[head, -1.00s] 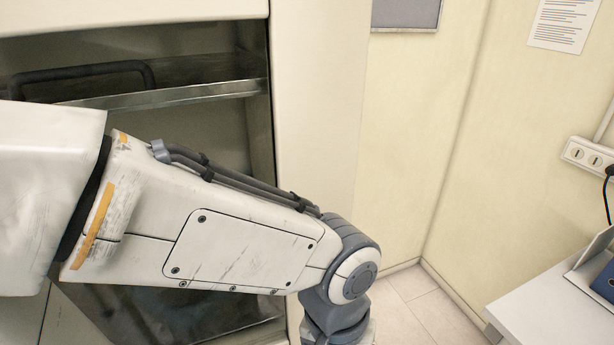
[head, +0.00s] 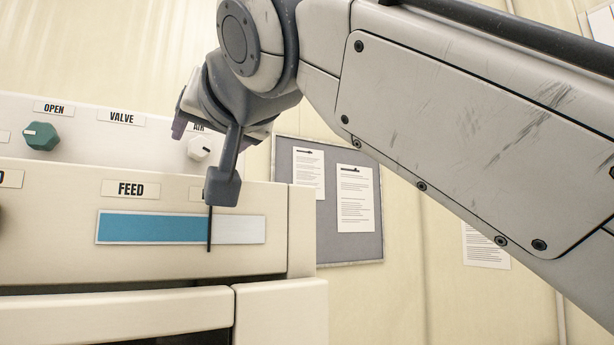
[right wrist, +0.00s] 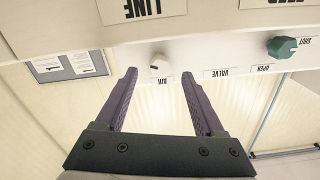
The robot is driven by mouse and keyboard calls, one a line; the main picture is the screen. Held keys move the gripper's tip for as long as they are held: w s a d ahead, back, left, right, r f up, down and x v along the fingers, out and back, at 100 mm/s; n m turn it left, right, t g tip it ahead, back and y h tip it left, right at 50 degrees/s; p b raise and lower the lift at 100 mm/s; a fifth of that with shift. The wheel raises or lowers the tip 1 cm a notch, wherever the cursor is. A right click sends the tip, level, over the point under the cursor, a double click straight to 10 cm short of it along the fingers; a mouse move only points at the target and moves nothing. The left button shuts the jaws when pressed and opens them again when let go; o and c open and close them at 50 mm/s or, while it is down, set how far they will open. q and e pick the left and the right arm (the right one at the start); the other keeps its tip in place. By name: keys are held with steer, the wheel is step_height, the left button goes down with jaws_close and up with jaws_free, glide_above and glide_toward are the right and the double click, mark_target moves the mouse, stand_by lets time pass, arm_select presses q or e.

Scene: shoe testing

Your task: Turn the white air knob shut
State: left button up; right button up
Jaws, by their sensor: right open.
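The white air knob (head: 200,147) is on the upper control panel, partly behind my right gripper in the head view. Its "AIR" label is mostly covered there. My right gripper (head: 202,160) is open in front of the panel, its fingers on either side of the knob as seen. In the right wrist view, which is upside down, the white knob (right wrist: 160,64) shows between the two purple fingertips (right wrist: 159,73), with a dark mark on its face. I see no finger touching it. My left gripper is out of view.
A green knob (head: 41,136) sits left on the same panel, near the "OPEN" and "VALVE" labels. Below is a "FEED" gauge (head: 150,228) with a blue bar and black pointer. A grey notice board (head: 310,230) hangs on the wall to the right.

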mark_target(201, 147)
steer(key=shift+p+x, duration=0.55)
steer(key=shift+x, duration=1.2)
jaws_close()
